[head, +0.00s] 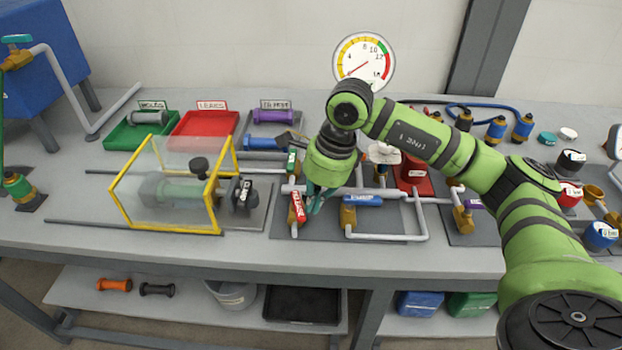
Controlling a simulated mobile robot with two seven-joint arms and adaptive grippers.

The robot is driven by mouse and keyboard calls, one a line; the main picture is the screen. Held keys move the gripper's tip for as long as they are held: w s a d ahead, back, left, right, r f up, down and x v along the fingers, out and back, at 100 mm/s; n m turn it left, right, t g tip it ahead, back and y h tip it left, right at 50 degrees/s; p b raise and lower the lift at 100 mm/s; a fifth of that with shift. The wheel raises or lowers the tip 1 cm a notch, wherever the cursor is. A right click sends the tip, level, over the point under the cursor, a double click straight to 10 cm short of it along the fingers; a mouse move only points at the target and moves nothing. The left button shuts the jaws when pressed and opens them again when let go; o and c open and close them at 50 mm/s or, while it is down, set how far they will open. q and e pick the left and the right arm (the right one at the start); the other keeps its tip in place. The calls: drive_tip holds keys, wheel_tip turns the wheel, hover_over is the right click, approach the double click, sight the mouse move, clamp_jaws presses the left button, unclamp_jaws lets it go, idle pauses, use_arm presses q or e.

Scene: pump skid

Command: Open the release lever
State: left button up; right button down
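A red lever (298,207) with a white label, too small to read surely, sits on a brass valve on the grey pipework, left of centre. A blue-handled lever (362,200) lies to its right, and a small green handle (292,161) is behind it. I cannot tell from the labels which is the release lever. My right gripper (315,205) points down with its teal fingers just right of the red lever, very close to it. Contact and finger gap are unclear. My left gripper is out of view.
A yellow-framed clear guard (120,196) covers a pump to the left. Green, red (206,123) and grey trays stand behind it. A pressure gauge (364,60) stands at the back. Blue valves (523,127) and bottles crowd the right. The bench front edge is mostly clear.

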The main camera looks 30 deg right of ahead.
drive_tip(key=shift+w, duration=0.15)
drive_tip(key=shift+w+a, duration=0.25)
drive_tip(key=shift+w, duration=0.35)
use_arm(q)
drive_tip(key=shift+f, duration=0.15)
use_arm(e)
drive_tip(key=shift+d, duration=0.1)
